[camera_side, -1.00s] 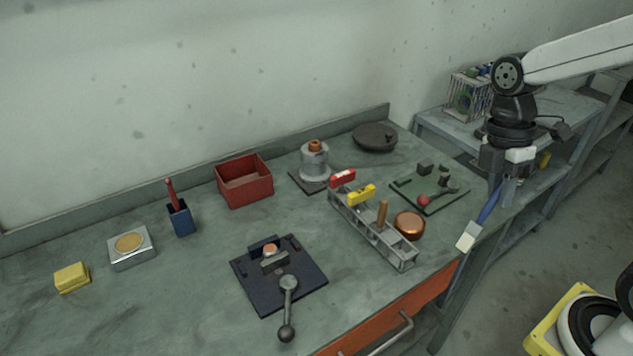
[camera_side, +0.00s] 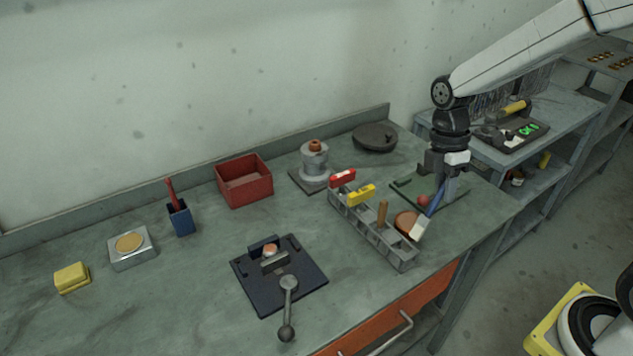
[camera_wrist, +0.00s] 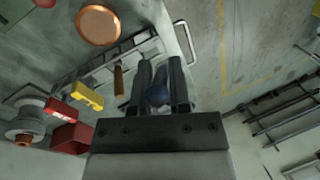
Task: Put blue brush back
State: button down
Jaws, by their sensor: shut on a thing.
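The blue brush (camera_side: 434,204) has a blue handle and a pale, whitish head. My gripper (camera_side: 446,188) is shut on its handle and holds it tilted, head down and to the left, in front of the copper bowl in the side view. In the wrist view the blue handle (camera_wrist: 157,94) shows between the fingers of my gripper (camera_wrist: 160,75). The grey rack (camera_side: 372,232) stands just left of the brush head. It holds a red-handled, a yellow-handled and a wooden-handled tool (camera_side: 382,212). Its front end shows empty compartments.
The copper bowl (camera_side: 405,222) sits right beside the rack. A green board (camera_side: 408,184) with small parts and a red ball lies behind the brush. A dark valve plate (camera_side: 300,290) with a lever stands left of the rack. A blue holder (camera_side: 181,218) with a red-handled tool stands further left.

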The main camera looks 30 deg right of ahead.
jog(key=shift+w+f, duration=0.75)
jog(key=shift+f, duration=0.1)
jog(key=shift+w+f, duration=0.15)
jog(key=shift+f, duration=0.8)
jog(key=shift+w+f, duration=0.1)
jog(key=shift+f, duration=0.8)
jog(key=shift+f, duration=0.3)
jog(key=c, duration=0.6)
grip_release()
jog(key=shift+r, duration=0.1)
jog(key=v, duration=1.2)
jog(key=shift+r, duration=0.25)
